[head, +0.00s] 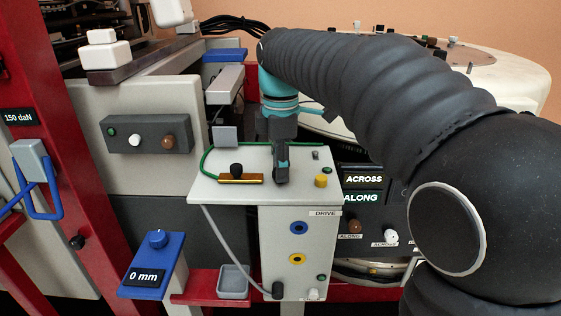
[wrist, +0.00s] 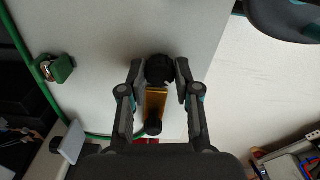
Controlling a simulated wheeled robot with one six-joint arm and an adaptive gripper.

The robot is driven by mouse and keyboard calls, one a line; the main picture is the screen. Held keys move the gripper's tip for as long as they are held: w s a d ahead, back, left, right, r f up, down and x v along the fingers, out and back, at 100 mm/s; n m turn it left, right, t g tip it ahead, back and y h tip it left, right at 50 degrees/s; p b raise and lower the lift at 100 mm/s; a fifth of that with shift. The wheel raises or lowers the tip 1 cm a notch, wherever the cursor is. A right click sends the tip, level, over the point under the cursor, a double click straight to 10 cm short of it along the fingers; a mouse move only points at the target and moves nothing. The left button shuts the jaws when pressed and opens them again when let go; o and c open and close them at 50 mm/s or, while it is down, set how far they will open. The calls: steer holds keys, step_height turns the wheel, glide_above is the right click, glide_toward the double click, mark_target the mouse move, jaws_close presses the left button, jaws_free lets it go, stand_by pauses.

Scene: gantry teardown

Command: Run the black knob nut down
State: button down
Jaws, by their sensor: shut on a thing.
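My gripper (head: 281,180) points down at the white top of the drive box (head: 205,188). In the wrist view my gripper (wrist: 161,82) is shut on a round black knob nut (wrist: 160,69) at one end of a brass bar (wrist: 156,101). A second black knob (wrist: 154,126) stands on the bar's other end, between the fingers' lower parts and clear of the tips.
A green cable (head: 209,160) runs along the box top, with a green clamp (wrist: 60,69) on it. A grey upright plate (head: 225,137) stands behind the bar. A yellow knob (head: 321,181) sits to the right. A blue 0 mm panel (head: 150,272) is at front left.

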steer(key=m, duration=1.1)
steer(key=shift+s, duration=0.1)
steer(key=m, duration=0.3)
steer(key=shift+m, duration=0.3)
steer(key=m, duration=0.3)
steer(key=shift+a+f+m, duration=0.1)
steer(key=shift+m, duration=0.2)
steer(key=m, duration=0.3)
steer(key=shift+m, duration=0.4)
steer(key=m, duration=0.6)
steer(key=shift+m, duration=0.4)
steer(key=shift+a, duration=0.1)
steer(key=c, duration=0.8)
jaws_free()
